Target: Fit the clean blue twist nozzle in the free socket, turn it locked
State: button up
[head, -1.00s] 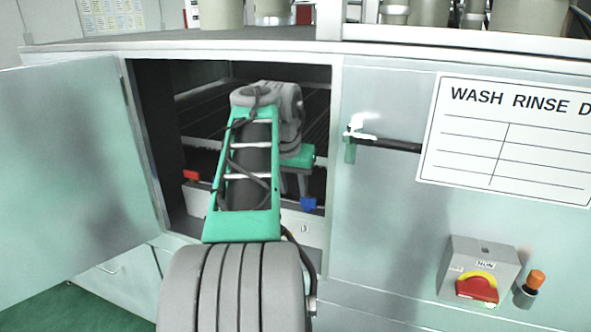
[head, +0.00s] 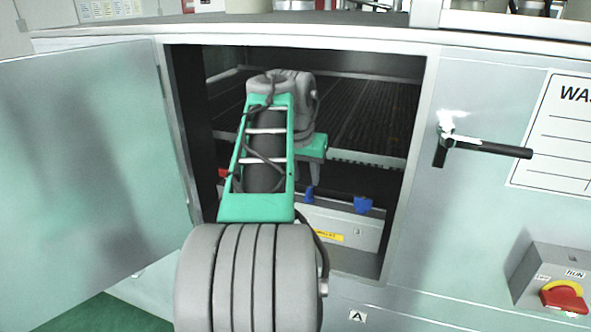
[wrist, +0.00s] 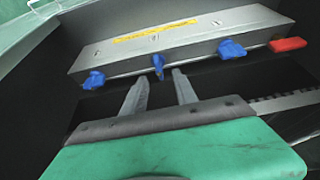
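A grey spray pipe (wrist: 190,42) with a yellow label crosses the wrist view, with nozzles along its lower edge. The middle blue nozzle (wrist: 158,66) shows narrow, with its wings turned across those of its neighbours; it also shows in the head view (head: 309,194). A left blue nozzle (wrist: 93,80) and a right blue nozzle (wrist: 231,49) show wide, and a red one (wrist: 288,45) is at the far right. My gripper (wrist: 160,77) is open, its fingertips apart on either side of the middle nozzle and just short of it. I cannot tell how deep that nozzle sits.
My arm reaches through the cabinet opening, between the open door (head: 90,165) at left and the right panel with a black handle (head: 485,147). A dark slatted rack (head: 365,115) lies behind. A red switch (head: 564,297) is at lower right.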

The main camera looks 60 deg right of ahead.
aim_at(308, 190)
jog(key=x, duration=0.6)
jog(key=shift+s+d+f+b, duration=0.1)
jog(key=shift+f+b, duration=0.15)
jog(key=shift+b, duration=0.15)
grip_shut()
jog(key=shift+m+p, duration=0.3)
jog(key=shift+p, duration=0.15)
jog(key=m+g+p, duration=0.2)
jog(key=m+p, duration=0.3)
jog(key=shift+f+m+g+y+p, duration=0.15)
jog(key=shift+m+g+y+p, duration=0.15)
jog(key=shift+m+p, duration=0.15)
